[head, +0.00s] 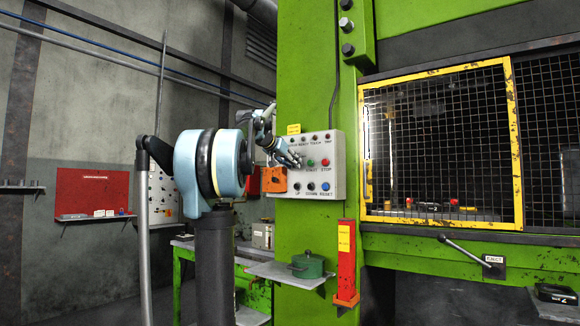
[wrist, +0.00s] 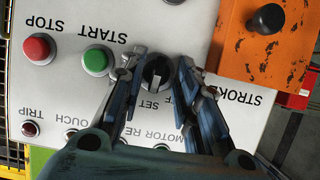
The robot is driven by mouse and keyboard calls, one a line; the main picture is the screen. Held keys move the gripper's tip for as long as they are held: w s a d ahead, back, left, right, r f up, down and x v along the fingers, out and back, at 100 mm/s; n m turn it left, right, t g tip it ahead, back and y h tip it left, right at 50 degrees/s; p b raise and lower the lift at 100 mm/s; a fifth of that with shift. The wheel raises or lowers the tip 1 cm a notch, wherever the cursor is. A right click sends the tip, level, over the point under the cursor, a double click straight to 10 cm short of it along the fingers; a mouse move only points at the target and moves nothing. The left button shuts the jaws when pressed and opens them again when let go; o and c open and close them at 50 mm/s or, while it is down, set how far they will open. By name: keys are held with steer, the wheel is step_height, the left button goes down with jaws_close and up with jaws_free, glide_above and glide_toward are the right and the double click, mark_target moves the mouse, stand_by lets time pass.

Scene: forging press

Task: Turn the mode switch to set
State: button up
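The mode switch (wrist: 157,73) is a black round knob with a light pointer mark, on the pale control panel (wrist: 70,20). In the upside-down wrist view, the label SET is just below it, and OFF and STROKE, partly covered, are to its right. My gripper (wrist: 160,68) is open, with one finger on each side of the knob. Whether the fingertips touch it, I cannot tell. In the head view my gripper (head: 297,160) is at the left part of the panel (head: 338,150) and hides the switch.
Green START (wrist: 97,60) and red STOP (wrist: 39,48) buttons are left of my fingers in the wrist view. An orange box (wrist: 268,45) with a black knob stands out close on the right. A yellow-framed mesh guard (head: 440,150) is right of the panel.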

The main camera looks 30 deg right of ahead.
steer(key=v, duration=1.1)
steer(key=shift+a+r, duration=0.25)
steer(key=shift+a, duration=0.15)
steer(key=s+a+r, duration=0.3)
steer(key=a, duration=0.1)
steer(key=x, duration=1.7)
steer(key=shift+w+f+m, duration=0.15)
steer(key=shift+w+m, duration=0.15)
steer(key=shift+w, duration=0.05)
steer(key=shift+c, duration=0.3)
